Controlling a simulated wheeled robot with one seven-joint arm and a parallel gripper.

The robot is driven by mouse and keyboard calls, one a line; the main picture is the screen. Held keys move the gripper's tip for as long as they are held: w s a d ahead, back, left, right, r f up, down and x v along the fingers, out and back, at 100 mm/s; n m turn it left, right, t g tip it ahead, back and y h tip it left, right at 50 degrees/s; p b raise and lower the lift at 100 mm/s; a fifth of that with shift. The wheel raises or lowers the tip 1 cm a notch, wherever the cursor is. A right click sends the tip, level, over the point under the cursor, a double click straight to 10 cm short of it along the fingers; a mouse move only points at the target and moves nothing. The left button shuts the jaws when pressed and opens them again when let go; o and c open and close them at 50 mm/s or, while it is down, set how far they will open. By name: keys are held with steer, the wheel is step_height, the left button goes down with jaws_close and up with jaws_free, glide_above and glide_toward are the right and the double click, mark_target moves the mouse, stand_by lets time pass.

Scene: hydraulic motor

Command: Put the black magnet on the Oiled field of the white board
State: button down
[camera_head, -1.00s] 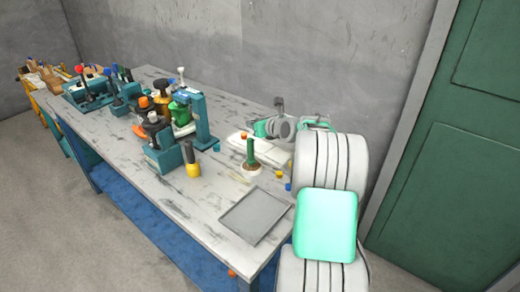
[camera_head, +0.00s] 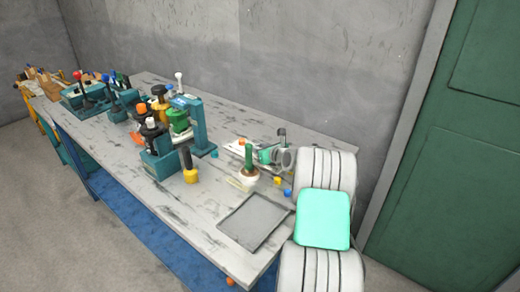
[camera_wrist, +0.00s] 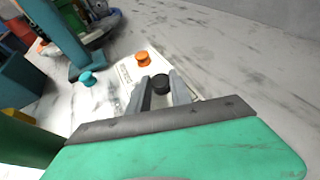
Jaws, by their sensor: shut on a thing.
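The black magnet (camera_wrist: 161,83) is a small dark round piece between the two fingers of my gripper (camera_wrist: 160,88) in the wrist view. My gripper is shut on it. The magnet appears over the near part of the white board (camera_wrist: 128,72); I cannot tell whether it touches the board. The board carries small printed text, too small to read, so the Oiled field cannot be picked out. An orange magnet (camera_wrist: 142,58) stands on the board just beyond the black one.
A teal magnet (camera_wrist: 88,77) lies left of the board. Yellow and blue pieces lie by my arm. A flat grey tray (camera_head: 256,221) lies at the table's front right. Teal fixtures (camera_head: 198,125) stand left of the board.

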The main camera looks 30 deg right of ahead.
steer(key=c, duration=1.2)
jaws_free()
steer(key=shift+f, duration=0.1)
steer(key=shift+o, duration=0.2)
steer(key=shift+s+r, duration=0.2)
steer(key=shift+r, duration=0.05)
steer(key=v, duration=1.1)
steer(key=shift+s+p, duration=0.3)
